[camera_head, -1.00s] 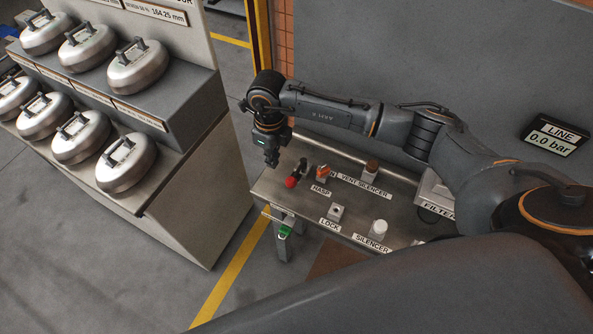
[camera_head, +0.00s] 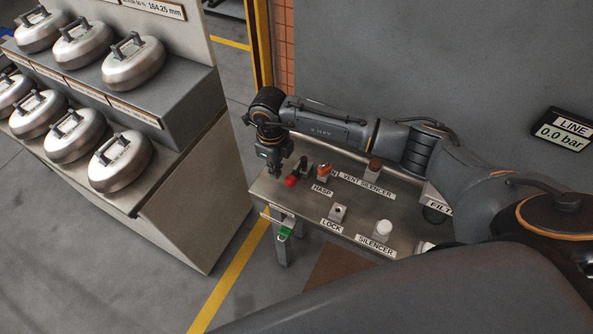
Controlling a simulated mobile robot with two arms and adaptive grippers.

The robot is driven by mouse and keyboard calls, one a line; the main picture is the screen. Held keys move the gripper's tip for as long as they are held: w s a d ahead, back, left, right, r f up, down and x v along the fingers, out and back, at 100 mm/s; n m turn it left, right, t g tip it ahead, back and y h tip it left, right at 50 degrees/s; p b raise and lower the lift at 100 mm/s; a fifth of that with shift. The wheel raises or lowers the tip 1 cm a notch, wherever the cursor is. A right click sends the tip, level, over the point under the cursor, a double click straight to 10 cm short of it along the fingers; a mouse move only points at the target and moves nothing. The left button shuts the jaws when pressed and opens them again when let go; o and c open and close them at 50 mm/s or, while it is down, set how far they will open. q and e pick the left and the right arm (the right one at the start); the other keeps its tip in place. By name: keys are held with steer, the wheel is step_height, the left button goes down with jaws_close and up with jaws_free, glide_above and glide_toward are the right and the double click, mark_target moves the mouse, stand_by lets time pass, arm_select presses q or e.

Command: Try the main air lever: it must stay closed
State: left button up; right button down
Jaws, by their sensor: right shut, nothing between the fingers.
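The LINE display (camera_head: 563,131) reads 0.0 bar. My left gripper is not in view.
The bench also holds a LOCK block (camera_head: 338,211), a white silencer (camera_head: 383,229) and a brown vent silencer (camera_head: 374,164). A green item (camera_head: 284,233) hangs at its front.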

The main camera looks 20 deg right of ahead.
steer(key=shift+s+d, duration=0.15)
steer(key=shift+s, duration=0.05)
steer(key=shift+s+d+p, duration=0.6)
steer(key=shift+s+d, duration=0.1)
steer(key=shift+s, duration=0.2)
steer(key=shift+w, duration=0.1)
stand_by(0.5)
steer(key=shift+w+a+f+b, duration=0.1)
steer(key=shift+w+a+b, duration=0.1)
steer(key=shift+b, duration=0.25)
steer(key=shift+w+a+b, duration=0.7)
steer(key=shift+w+b, duration=0.15)
steer(key=shift+w, duration=0.05)
step_height(320, 180, up, 6)
steer(key=p, duration=0.4)
